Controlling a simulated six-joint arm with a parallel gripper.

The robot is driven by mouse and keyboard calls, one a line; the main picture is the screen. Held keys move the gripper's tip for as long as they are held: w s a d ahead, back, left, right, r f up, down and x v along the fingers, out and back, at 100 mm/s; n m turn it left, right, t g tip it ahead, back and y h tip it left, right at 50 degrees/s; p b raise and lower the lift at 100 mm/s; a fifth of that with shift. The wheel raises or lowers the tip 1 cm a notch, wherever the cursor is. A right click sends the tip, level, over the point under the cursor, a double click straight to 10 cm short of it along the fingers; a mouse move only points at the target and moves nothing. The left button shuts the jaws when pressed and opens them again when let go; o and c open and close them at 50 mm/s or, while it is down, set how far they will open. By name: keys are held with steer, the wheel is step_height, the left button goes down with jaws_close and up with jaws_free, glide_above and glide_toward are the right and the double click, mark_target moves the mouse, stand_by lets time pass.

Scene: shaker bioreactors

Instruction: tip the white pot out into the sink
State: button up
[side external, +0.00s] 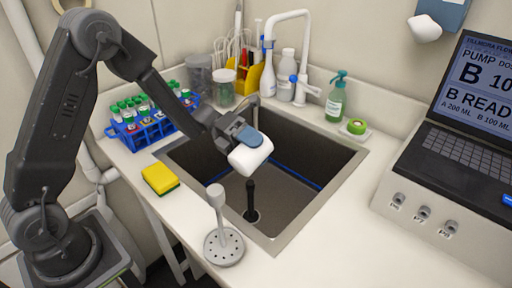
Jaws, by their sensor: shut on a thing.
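The white pot (251,157) is tilted well over on its side in the air above the sink. My gripper (243,139) is shut on it, with a blue-grey finger pad across its upper side. The sink (297,199) is a dark basin with a pale metal rim, set in the white counter. The pot's opening and anything inside it cannot be made out. No liquid stream shows.
A dark upright post (250,198) stands in the sink below the pot. A grey stand (223,240) and yellow sponge (160,179) sit near the sink's front left. A blue tube rack (150,127), white tap (280,50), green soap bottle (336,100) and laptop-like console (455,160) surround it.

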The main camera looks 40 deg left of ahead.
mark_target(240, 161)
steer(key=shift+r, duration=0.1)
steer(key=shift+s+r+m, duration=0.15)
steer(key=shift+r+m, duration=0.85)
steer(key=shift+r, duration=0.95)
steer(key=shift+s+r+m, duration=0.1)
steer(key=shift+s+m, duration=0.05)
steer(key=shift+m, duration=0.75)
steer(key=shift+s+f+m+t, duration=0.3)
steer(key=shift+s+f+m, duration=1.75)
steer(key=shift+s, duration=0.15)
steer(key=shift+w+f+m+h, duration=0.1)
steer(key=shift+f+m+h, duration=0.25)
steer(key=shift+m, duration=0.7)
steer(key=shift+w+f+m, duration=0.15)
steer(key=shift+f+m, duration=0.15)
steer(key=shift+m, duration=0.7)
steer(key=shift+w+f+m, duration=0.15)
steer(key=shift+f+m, duration=0.15)
steer(key=shift+m, duration=0.7)
steer(key=shift+w, duration=0.1)
